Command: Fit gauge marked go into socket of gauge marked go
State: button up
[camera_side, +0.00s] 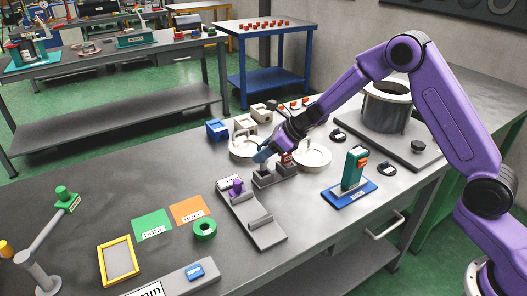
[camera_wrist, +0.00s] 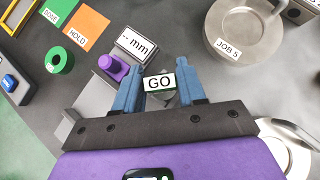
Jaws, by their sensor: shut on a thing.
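My gripper (camera_side: 263,156) is low over a small grey block (camera_side: 264,180) near the middle of the bench. In the wrist view, its two blue fingers (camera_wrist: 158,75) are closed on the gauge marked GO (camera_wrist: 159,83). The GO label faces the wrist camera and the gauge's lower body is mostly hidden. A red-topped piece (camera_side: 286,158) stands at the block's right part; its marking is too small to read. The socket is hidden, and I cannot tell whether the gauge is in it or above it.
A grey measuring fixture with a purple knob (camera_side: 237,186) lies just left. Round metal dishes, one marked JOB 5 (camera_wrist: 240,32), are close by. A blue-based green device (camera_side: 352,172) stands right. A green ring (camera_side: 204,229) and the orange HOLD card (camera_side: 189,209) lie at front left.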

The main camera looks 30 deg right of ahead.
jog(key=shift+f, duration=1.75)
dwell(0.7)
jog(key=shift+r, duration=0.5)
dwell(2.7)
jog(key=shift+r, duration=2.8)
jog(key=shift+d, duration=0.1)
